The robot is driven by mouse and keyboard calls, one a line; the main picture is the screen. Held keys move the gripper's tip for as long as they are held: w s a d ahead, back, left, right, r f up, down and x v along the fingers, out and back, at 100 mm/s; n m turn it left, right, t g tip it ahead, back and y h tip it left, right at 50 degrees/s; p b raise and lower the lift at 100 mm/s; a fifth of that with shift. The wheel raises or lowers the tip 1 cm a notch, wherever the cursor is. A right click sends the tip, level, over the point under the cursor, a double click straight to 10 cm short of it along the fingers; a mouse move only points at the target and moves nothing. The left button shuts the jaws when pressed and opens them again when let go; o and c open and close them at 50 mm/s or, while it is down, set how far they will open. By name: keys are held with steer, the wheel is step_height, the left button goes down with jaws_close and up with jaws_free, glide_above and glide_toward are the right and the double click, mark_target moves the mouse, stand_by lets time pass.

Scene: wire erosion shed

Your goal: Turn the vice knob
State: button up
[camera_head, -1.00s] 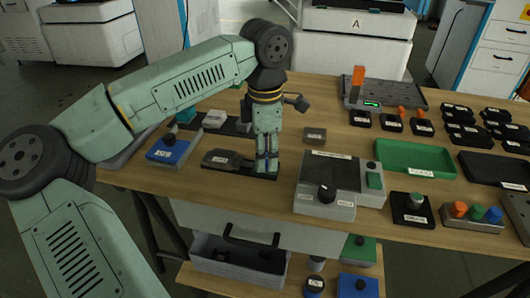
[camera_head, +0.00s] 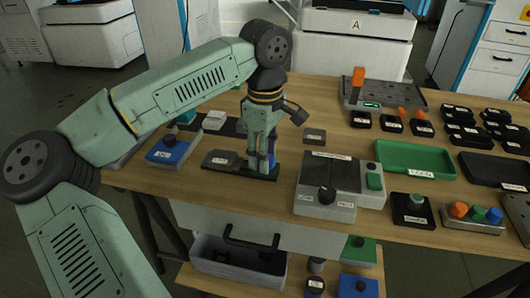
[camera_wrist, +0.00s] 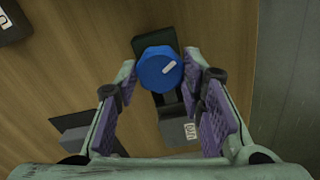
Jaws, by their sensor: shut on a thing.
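The blue vice knob (camera_wrist: 158,68) has a white pointer mark and sits between my fingertips in the wrist view. My gripper (camera_head: 262,162) is shut on it; it also shows in the wrist view (camera_wrist: 160,72). The pointer mark slants up to the right in that view. The dark vice (camera_head: 222,160) lies on the wooden bench, with a labelled grey block at its left end. In the head view the knob is mostly hidden behind my fingers.
A grey control box (camera_head: 325,205) with a black dial stands just right of the vice. A blue labelled box (camera_head: 168,152) is at its left. A green tray (camera_head: 415,158) and several black trays lie further right. A small dark block (camera_head: 314,135) lies behind the control box.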

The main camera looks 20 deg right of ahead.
stand_by(0.4)
steer(key=o, duration=1.1)
steer(key=shift+o, duration=0.2)
step_height(320, 180, up, 12)
